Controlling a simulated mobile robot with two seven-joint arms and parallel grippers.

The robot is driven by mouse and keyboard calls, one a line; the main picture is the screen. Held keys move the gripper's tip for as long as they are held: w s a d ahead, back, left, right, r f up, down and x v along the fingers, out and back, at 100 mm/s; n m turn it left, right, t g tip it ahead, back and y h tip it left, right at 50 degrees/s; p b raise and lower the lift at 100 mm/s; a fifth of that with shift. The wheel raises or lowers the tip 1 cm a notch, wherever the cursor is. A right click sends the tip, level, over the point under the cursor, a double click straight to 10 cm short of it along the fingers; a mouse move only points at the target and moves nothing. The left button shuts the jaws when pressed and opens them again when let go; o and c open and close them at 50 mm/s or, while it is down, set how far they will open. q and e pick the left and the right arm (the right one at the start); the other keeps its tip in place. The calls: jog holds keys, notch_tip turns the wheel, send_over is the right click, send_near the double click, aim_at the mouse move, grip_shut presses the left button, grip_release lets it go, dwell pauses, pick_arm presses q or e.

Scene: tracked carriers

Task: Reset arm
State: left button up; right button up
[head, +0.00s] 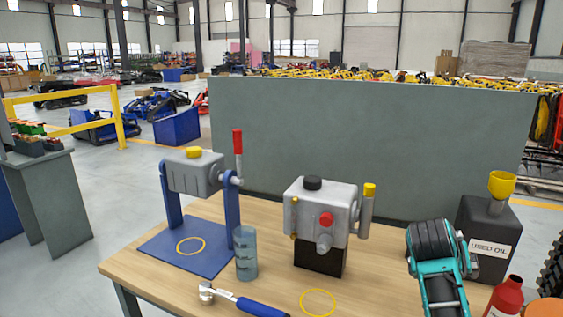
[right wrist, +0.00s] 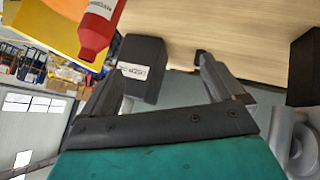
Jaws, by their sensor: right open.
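My right gripper shows in the right wrist view (right wrist: 161,72), its two dark fingers apart with nothing between them. Beyond the fingers stands the dark used-oil can, which appears upside down there. In the head view, a teal and black part of my right arm (head: 436,252) rises at the lower right, between the can and the grey gearbox; its fingertips cannot be made out there. My left gripper is not in view. A grey housing (head: 196,176) sits on a blue stand, with an upright red-handled lever (head: 238,155) at its right side.
The wooden table (head: 160,292) bears a grey gearbox (head: 318,210), a clear cup (head: 245,252), a blue-handled tool (head: 258,306), the used-oil can (head: 487,242) with yellow funnel, and a red bottle (head: 506,297). A grey panel (head: 370,145) stands behind. A yellow ring (head: 318,302) marks clear front space.

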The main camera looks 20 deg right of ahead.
jog(key=s+a+f+n+y, duration=0.1)
jog(key=s+a+f+n, duration=0.1)
jog(key=a+f, duration=0.1)
jog(key=s+a+f+n+y, duration=0.1)
jog(key=s+a+f+n, duration=0.1)
jog(key=s+a+f, duration=0.1)
jog(key=s+a+f+n+t+y, duration=0.1)
jog(key=s+a+f+n+y, duration=0.1)
jog(key=a, duration=0.5)
jog(key=shift+s+a+f, duration=0.1)
jog(key=shift+s+f, duration=0.3)
jog(key=shift+f, duration=0.2)
jog(key=shift+s+f, duration=0.35)
jog(key=shift+f, duration=0.25)
jog(key=s+a+f+n+y, duration=0.2)
jog(key=s+a, duration=0.3)
jog(key=a, duration=0.1)
jog(key=s+a+f+n+y, duration=0.1)
jog(key=s+a+f+y, duration=0.15)
jog(key=s+a, duration=0.3)
jog(key=w+a+f+t+y, duration=0.1)
jog(key=w+a+f+t, duration=0.1)
jog(key=w+f+t, duration=0.4)
jog(key=shift+w+a+f+n+y, duration=0.3)
jog(key=shift+w+a+f+y, duration=0.05)
jog(key=shift+w+f, duration=0.35)
jog(key=shift+c, duration=0.3)
